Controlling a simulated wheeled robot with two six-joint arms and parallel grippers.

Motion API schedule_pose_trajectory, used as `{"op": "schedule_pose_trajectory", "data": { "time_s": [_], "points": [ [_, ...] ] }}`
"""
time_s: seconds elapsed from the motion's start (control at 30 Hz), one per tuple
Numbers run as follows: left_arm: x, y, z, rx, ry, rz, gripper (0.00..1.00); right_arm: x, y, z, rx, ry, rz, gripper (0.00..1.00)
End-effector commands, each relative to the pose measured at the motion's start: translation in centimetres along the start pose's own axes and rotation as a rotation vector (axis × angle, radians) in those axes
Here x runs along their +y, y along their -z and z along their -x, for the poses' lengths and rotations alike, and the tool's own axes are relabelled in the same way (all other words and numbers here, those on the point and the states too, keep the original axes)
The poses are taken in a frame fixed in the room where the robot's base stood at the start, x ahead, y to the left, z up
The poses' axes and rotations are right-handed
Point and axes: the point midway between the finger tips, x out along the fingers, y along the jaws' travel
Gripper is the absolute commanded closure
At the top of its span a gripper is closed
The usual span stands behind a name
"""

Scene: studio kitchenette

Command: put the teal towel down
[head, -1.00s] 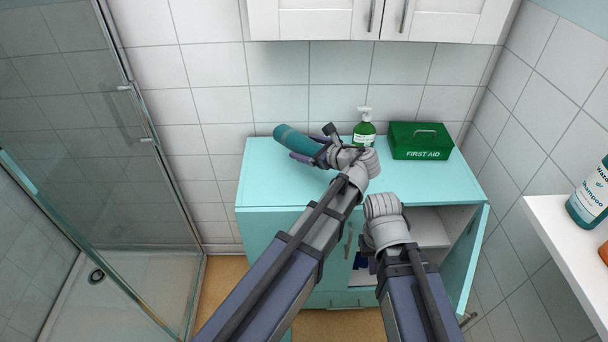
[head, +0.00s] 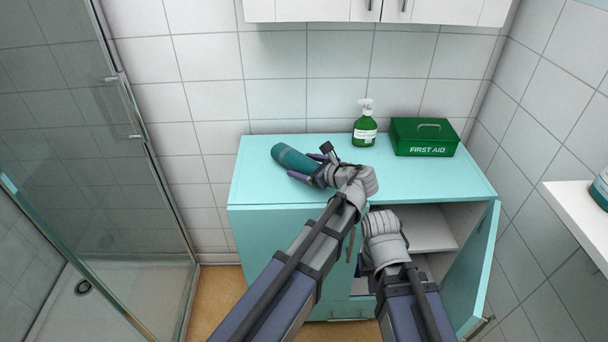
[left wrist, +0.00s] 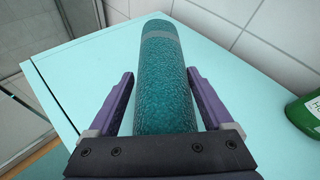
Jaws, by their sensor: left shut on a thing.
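The teal towel (head: 291,157) is a rolled cylinder over the left part of the turquoise cabinet top (head: 400,177). It lies on its side; I cannot tell whether it touches the top. My left gripper (head: 310,165) is shut on the towel's near end. In the left wrist view the towel (left wrist: 165,85) runs away from me between the two purple fingers of the gripper (left wrist: 160,78), with a lighter band near its far end. My right arm ends in front of the open cabinet, and its jaws are hidden behind its own wrist.
A green soap bottle (head: 365,128) and a green first aid box (head: 425,137) stand at the back of the top. The right cabinet door (head: 478,265) hangs open. A glass shower screen (head: 70,120) is at left, a white shelf (head: 580,215) at right. The top's front right is clear.

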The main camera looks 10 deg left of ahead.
Motion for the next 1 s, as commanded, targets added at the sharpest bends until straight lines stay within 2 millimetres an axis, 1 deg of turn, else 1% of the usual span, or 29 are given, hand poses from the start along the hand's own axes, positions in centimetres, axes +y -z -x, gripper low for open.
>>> {"op": "schedule_pose_trajectory", "data": {
  "time_s": [0.03, 0.3, 0.47, 0.5, 0.6, 0.87, 1.0],
  "points": [
    [0.23, 0.87, -0.37, -0.001, 0.0, 0.0, 0.76, -0.09, 0.06, -0.98, 0.0, 0.0, 0.0, 1.0],
    [0.18, 0.67, -0.28, -0.001, 0.0, 0.0, 0.76, -0.07, 0.04, -0.76, 0.0, 0.0, 0.0, 1.0],
    [0.28, 1.11, -0.46, 0.0, 0.0, 0.0, 0.76, -0.12, 0.07, -1.24, 0.0, 0.0, 0.0, 1.0],
    [0.26, 0.99, -0.41, 0.0, 0.0, 0.0, 0.12, -0.1, 0.06, -1.09, 0.0, 0.0, 0.0, 1.0],
    [0.25, 0.96, -0.4, 0.0, 0.0, 0.0, 0.01, -0.1, 0.06, -1.06, 0.0, 0.0, 0.0, 1.0],
    [0.24, 0.91, -0.38, 0.0, 0.0, 0.0, 0.0, -0.1, 0.06, -1.01, 0.0, 0.0, 0.0, 1.0],
    [0.13, 0.5, -0.21, 0.0, 0.0, 0.0, 0.0, -0.05, 0.03, -0.55, 0.0, 0.0, 0.0, 1.0]
  ]
}}
